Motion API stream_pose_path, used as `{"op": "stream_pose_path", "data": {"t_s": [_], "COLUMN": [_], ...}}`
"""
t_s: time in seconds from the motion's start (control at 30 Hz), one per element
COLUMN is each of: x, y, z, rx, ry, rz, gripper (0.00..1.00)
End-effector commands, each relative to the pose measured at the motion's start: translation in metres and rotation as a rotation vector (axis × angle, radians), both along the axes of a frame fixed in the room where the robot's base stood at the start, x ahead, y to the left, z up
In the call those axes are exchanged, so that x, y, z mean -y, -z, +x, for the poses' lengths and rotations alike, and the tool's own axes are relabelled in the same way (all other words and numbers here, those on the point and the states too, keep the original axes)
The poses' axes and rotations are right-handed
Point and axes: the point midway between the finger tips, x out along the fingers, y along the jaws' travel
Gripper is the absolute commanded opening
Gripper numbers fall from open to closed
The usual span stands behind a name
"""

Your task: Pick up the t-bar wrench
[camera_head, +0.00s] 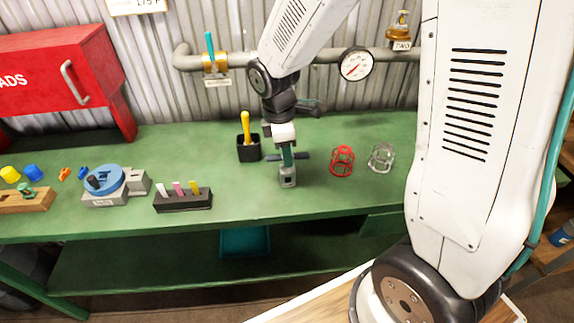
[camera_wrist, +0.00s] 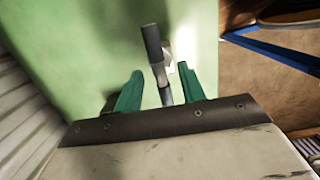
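The t-bar wrench shows in the head view as a dark crossbar (camera_head: 302,156) at my gripper's fingers. A small grey block (camera_head: 288,179) is directly below it on the green bench; I cannot tell whether it is part of the wrench or a holder. My gripper (camera_head: 287,155) points down over the bench. In the wrist view, the grey wrench (camera_wrist: 154,46) runs between the two teal fingertips of my gripper (camera_wrist: 160,78). The fingers are apart, with a gap visible on each side of it. Part of the wrench is hidden by my gripper.
A black pot with a yellow-handled tool (camera_head: 247,147) stands left of my gripper. A red wire cage (camera_head: 342,161) and a grey one (camera_head: 381,157) stand to the right. A black rack of coloured pegs (camera_head: 183,200) is at the front left. A pipe (camera_head: 330,57) runs behind.

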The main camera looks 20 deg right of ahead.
Motion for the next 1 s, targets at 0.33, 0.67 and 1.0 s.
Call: {"op": "stream_pose_path", "data": {"t_s": [0.33, 0.67, 1.0], "x": [0.003, 0.003, 0.002], "y": [0.02, 0.02, 0.016], "z": [-0.001, -0.001, 0.0], "rx": [0.0, 0.001, 0.002], "ry": [0.001, 0.001, 0.001], "rz": [0.0, 0.0, 0.0], "gripper": [0.4, 0.0, 0.0]}}
